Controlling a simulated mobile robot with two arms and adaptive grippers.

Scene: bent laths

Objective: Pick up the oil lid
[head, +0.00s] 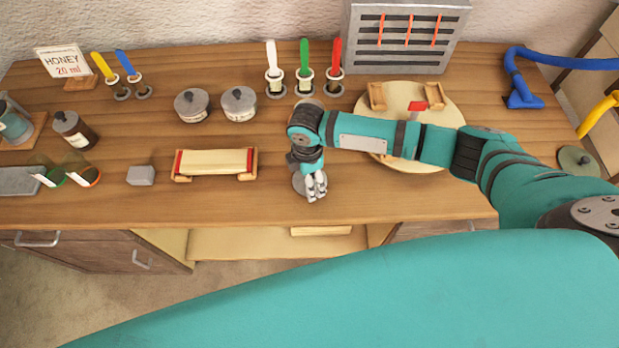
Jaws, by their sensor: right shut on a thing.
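My right gripper (316,187) reaches down over the front middle of the wooden bench in the head view. Its fingers are closed on a round grey lid (299,184), which I take to be the oil lid. The lid is partly hidden by the fingers and wrist. I cannot tell whether it touches the bench top or is slightly raised. Behind the wrist, a round pot (312,103) shows only in part. My left gripper is not in view.
Two lidded pots (192,106) (239,104) stand to the left. Colored-handled tools (304,66) stand behind. A round board (445,100) lies under my right arm. The bench front edge is close.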

